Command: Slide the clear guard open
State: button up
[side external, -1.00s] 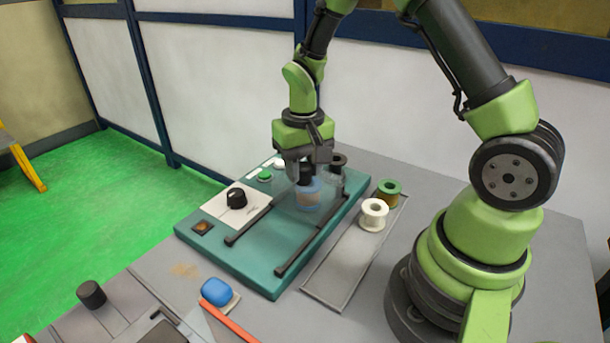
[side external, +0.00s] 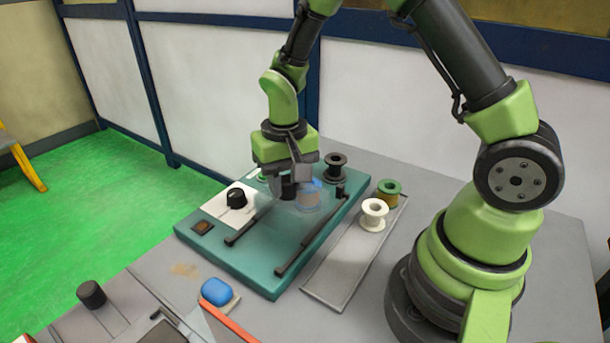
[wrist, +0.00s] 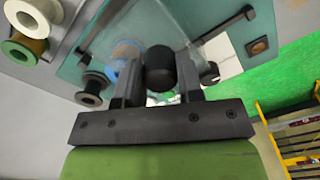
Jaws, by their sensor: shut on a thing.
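The clear guard (wrist: 170,28) is a see-through panel between two dark rails (side external: 308,235) on the teal base (side external: 265,287). It is hard to make out in the side view. My gripper (side external: 288,188) is shut on the guard's black knob (wrist: 160,68), which stands between the two fingers in the wrist view. A round blue and copper-coloured part (side external: 309,199) sits on the base just right of my gripper, seen hazily. My fingers partly hide it in the wrist view.
A control panel with a black dial (side external: 236,198) lies left of the rails. A dark spool (side external: 335,167) stands at the back of the base. White (side external: 374,214) and green-flanged (side external: 388,192) spools stand to the right. A blue object (side external: 215,291) lies in front.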

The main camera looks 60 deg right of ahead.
jog(key=shift+a, duration=2.35)
jog(key=o, duration=0.7)
jog(key=shift+a, duration=0.1)
jog(key=shift+r, duration=0.1)
notch_tip(320, 180, up, 6)
jog(key=shift+f, duration=0.1)
